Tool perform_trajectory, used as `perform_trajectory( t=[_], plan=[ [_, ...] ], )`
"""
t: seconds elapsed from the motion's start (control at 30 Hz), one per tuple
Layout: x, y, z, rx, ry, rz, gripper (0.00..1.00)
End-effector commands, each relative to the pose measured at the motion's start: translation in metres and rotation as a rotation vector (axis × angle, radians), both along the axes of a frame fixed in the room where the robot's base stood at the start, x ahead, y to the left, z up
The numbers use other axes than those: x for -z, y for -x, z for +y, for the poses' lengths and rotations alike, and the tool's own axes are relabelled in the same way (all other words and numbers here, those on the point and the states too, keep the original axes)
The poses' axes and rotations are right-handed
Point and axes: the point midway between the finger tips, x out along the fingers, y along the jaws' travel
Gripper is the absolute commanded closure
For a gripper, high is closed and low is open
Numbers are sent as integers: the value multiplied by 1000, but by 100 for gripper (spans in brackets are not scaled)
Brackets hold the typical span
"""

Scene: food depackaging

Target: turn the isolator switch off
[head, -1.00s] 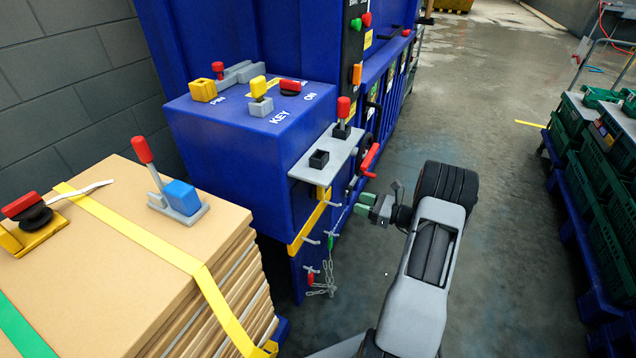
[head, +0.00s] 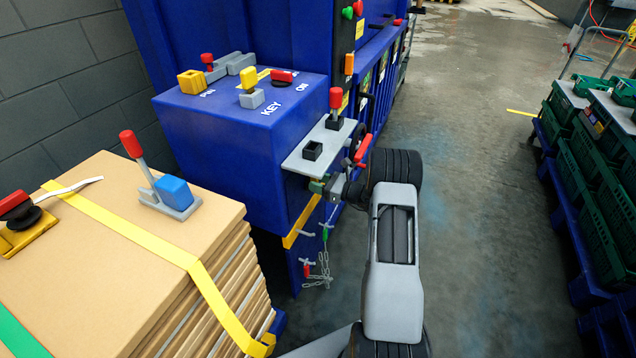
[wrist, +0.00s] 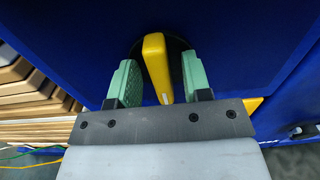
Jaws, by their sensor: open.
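In the wrist view, a yellow handle (wrist: 156,66) on a dark round base (wrist: 178,47) sits on a blue face; I take it for the isolator switch. The handle stands nearly upright in the picture. My gripper (wrist: 157,62) is open, with one green finger on each side of the handle and a visible gap on both sides. In the head view my gripper (head: 325,188) is at the front of the blue control box (head: 215,135), under the grey shelf. The handle is hidden there.
The grey shelf (head: 300,160), with a red-topped lever (head: 335,103), juts out just above my gripper. A red handle (head: 363,148) is close on the right. Chains (head: 318,277) hang below. Strapped cardboard (head: 110,215) stands left; open floor (head: 480,200) lies right.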

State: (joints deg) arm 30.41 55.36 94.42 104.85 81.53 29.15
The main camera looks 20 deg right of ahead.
Motion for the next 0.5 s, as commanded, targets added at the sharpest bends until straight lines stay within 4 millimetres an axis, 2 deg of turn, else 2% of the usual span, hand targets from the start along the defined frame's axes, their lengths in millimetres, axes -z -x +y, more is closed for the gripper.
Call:
perform_trajectory(
  t=[0.3, 0.5],
  plan=[
    [0, -1, 1, 0, 0, 0, 55],
    [0, -1, 1, 0, 0, 0, 74]
  ],
)
